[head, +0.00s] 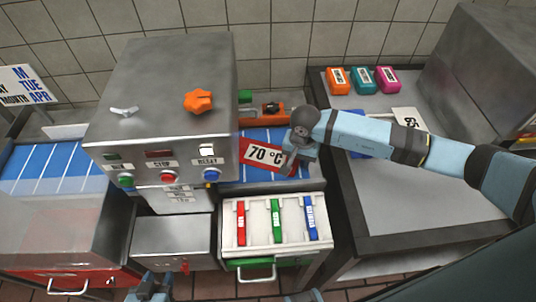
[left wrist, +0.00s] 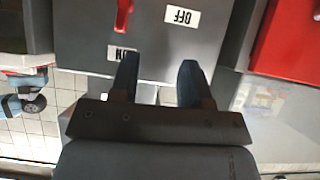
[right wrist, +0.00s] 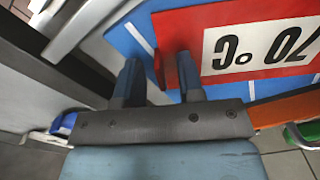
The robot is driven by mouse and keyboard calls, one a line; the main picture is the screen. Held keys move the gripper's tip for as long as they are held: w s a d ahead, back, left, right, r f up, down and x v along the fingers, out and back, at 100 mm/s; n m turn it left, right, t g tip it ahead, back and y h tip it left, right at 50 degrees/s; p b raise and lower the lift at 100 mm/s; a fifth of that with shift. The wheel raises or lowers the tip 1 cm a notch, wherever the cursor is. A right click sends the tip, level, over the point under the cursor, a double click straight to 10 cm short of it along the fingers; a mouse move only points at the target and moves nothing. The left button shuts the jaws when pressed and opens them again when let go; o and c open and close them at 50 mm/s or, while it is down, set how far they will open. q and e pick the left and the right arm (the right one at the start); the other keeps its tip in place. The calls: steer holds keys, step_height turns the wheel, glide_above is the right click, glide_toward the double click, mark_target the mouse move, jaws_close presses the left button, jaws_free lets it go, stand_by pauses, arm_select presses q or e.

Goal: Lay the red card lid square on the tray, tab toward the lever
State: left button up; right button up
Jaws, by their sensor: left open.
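My right gripper (right wrist: 160,80) is at the card's right end in the head view, fingers apart. A red edge of the card shows between the fingers; I cannot tell if they touch it. My left gripper (head: 150,290) is open and empty, low in front of a grey box. A red lever (left wrist: 122,15) with ON and OFF labels is just ahead of it.
A grey machine (head: 160,100) with buttons and an orange knob (head: 198,101) stands left of the card. A white drawer (head: 258,237) with red, green and blue pieces is in front. Orange, teal and pink blocks (head: 362,79) sit at the back right. The right grey worktop is largely clear.

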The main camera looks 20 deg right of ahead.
steer(key=shift+c, duration=0.4)
jaws_close()
steer(key=shift+r, duration=0.1)
